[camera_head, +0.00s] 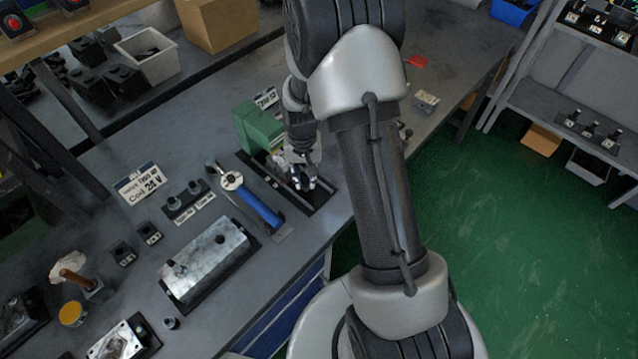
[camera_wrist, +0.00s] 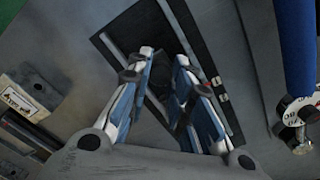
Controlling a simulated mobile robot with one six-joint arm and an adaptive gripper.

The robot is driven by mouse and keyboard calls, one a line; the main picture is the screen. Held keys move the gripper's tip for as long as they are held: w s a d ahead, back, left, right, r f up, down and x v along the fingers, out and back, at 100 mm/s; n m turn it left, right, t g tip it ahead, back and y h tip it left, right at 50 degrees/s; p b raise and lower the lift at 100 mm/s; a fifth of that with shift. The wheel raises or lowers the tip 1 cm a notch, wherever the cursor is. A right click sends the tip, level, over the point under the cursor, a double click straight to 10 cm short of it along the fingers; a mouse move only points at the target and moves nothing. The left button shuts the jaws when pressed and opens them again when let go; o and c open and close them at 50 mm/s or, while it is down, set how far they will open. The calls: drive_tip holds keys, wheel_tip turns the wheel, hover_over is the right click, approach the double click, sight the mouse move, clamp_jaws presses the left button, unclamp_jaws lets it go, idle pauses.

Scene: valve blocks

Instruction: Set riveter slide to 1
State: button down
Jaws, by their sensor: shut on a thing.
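The riveter is a green machine (camera_head: 258,128) at the middle of the bench, on a black base plate (camera_head: 318,198). My gripper (camera_head: 303,182) is over this plate, in front of the green body. In the wrist view, my gripper (camera_wrist: 164,66) has its two blue-and-grey fingers closed around a small dark part, the riveter slide (camera_wrist: 163,84), which they partly hide. The black plate (camera_wrist: 178,22) runs diagonally beneath, with small white marks (camera_wrist: 220,88) along its right edge. The marks are too small to read, so I cannot tell the slide's setting.
A blue-handled torque wrench (camera_head: 258,208) lies left of the riveter; its handle (camera_wrist: 295,45) is close on the right in the wrist view. Green floor lies right of the bench.

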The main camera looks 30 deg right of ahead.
drive_tip(key=shift+w+a, duration=0.25)
drive_tip(key=shift+w, duration=0.4)
drive_tip(key=shift+s, duration=0.15)
drive_tip(key=c, duration=1.4)
unclamp_jaws()
wheel_tip(320, 180, up, 12)
drive_tip(key=shift+r, duration=0.1)
